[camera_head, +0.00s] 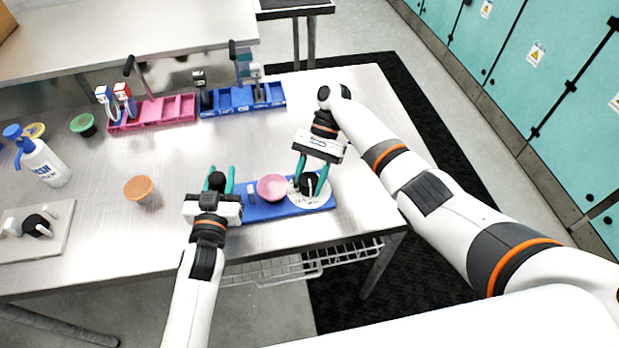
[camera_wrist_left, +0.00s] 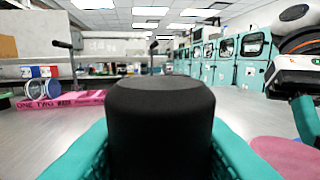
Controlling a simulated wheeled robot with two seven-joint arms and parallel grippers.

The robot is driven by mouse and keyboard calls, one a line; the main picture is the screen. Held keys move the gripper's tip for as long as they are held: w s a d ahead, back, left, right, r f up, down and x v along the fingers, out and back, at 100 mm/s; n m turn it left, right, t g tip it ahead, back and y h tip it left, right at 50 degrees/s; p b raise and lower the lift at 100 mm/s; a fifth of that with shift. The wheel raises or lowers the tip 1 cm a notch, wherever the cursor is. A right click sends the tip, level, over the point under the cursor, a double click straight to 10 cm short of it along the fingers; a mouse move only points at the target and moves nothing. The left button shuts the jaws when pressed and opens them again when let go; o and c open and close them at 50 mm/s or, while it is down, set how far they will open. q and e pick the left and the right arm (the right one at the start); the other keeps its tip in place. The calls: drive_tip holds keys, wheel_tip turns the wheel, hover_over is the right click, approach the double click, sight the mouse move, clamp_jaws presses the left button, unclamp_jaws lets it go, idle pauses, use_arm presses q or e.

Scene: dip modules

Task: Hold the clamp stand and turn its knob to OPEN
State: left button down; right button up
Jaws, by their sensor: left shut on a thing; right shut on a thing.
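The clamp stand has a blue base (camera_head: 262,211) near the table's front edge. A round pink piece (camera_head: 272,188) sits at its middle and also shows in the left wrist view (camera_wrist_left: 290,157). At its right end is a white dial (camera_head: 296,199) with a black knob (camera_head: 309,184). My left gripper (camera_head: 220,180) is shut on the black post at the stand's left end, which fills the middle of the left wrist view (camera_wrist_left: 160,125). My right gripper (camera_head: 311,178) points down, shut on the black knob. The dial's lettering is too small to read.
A pink rack (camera_head: 150,112) and a blue rack (camera_head: 243,98) stand at the back. A white bottle (camera_head: 42,163), an orange-lidded cup (camera_head: 139,189) and a pale plate with a black knob (camera_head: 58,248) are left. The table between is clear.

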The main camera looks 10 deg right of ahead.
drive_tip(key=shift+f+n, duration=0.1)
drive_tip(key=shift+n, duration=0.2)
idle(0.4)
drive_tip(key=o, duration=1)
drive_tip(key=v, duration=0.7)
drive_tip(key=shift+w, duration=0.25)
use_arm(q)
drive_tip(key=c, duration=0.9)
unclamp_jaws()
drive_tip(key=shift+c, duration=0.2)
